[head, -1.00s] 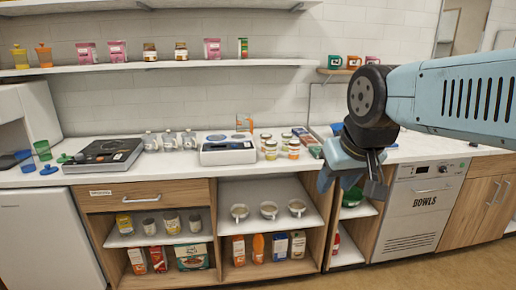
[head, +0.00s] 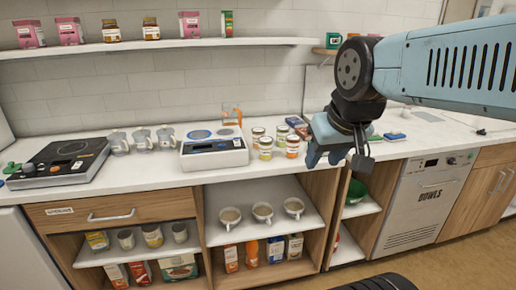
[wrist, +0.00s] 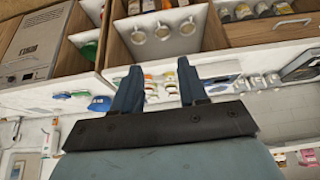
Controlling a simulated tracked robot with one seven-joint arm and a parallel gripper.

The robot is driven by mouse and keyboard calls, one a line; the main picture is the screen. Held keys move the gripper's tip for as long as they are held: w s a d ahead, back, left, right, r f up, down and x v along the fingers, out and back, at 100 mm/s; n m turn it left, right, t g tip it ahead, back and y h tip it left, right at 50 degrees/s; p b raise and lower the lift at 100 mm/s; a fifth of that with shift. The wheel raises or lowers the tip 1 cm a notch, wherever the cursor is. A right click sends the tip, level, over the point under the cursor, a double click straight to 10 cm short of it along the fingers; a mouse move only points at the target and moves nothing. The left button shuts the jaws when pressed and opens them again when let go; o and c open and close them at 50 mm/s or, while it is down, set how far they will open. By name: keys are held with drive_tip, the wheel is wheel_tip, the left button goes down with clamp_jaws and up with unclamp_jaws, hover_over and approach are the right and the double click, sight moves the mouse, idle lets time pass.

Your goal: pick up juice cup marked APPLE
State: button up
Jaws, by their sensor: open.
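Several small lidded cups (head: 265,148) with coloured bands stand grouped on the counter in the head view, right of a white scale-like device. Their lettering is too small to read, so I cannot tell which is marked APPLE. My gripper (head: 340,158) is open and empty, in front of and to the right of the group, and appears apart from it. In the wrist view, my gripper's two fingers (wrist: 160,88) are spread with nothing held between them.
A black hot plate (head: 65,160) and grey jugs (head: 142,138) stand further left. White cups (head: 262,211) fill the open shelf below. Counter front is clear.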

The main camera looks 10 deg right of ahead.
drive_tip(key=shift+o, duration=0.4)
drive_tip(key=shift+o, duration=0.9)
drive_tip(key=shift+w+d, duration=0.1)
drive_tip(key=shift+w, duration=0.1)
drive_tip(key=o, duration=0.7)
drive_tip(key=w+f, duration=0.1)
drive_tip(key=w, duration=0.3)
drive_tip(key=w+d+t, duration=0.1)
drive_tip(key=w, duration=0.3)
drive_tip(key=w+f+t, duration=0.1)
drive_tip(key=w, duration=0.3)
drive_tip(key=shift+d+f+h, duration=0.25)
drive_tip(key=shift+f+h, duration=0.05)
drive_tip(key=shift+h, duration=0.1)
drive_tip(key=shift+o, duration=0.3)
drive_tip(key=w+f+n+t, duration=0.1)
drive_tip(key=w+f, duration=0.3)
drive_tip(key=w, duration=0.6)
drive_tip(key=shift+d+t, duration=0.35)
drive_tip(key=shift+t, duration=0.55)
drive_tip(key=t+y, duration=0.3)
drive_tip(key=t, duration=0.4)
approach(266, 140)
drive_tip(key=shift+n, duration=0.3)
drive_tip(key=w, duration=0.7)
drive_tip(key=w+a+f, duration=0.1)
drive_tip(key=w, duration=0.2)
drive_tip(key=shift+w+a, duration=0.15)
drive_tip(key=shift+w, duration=0.05)
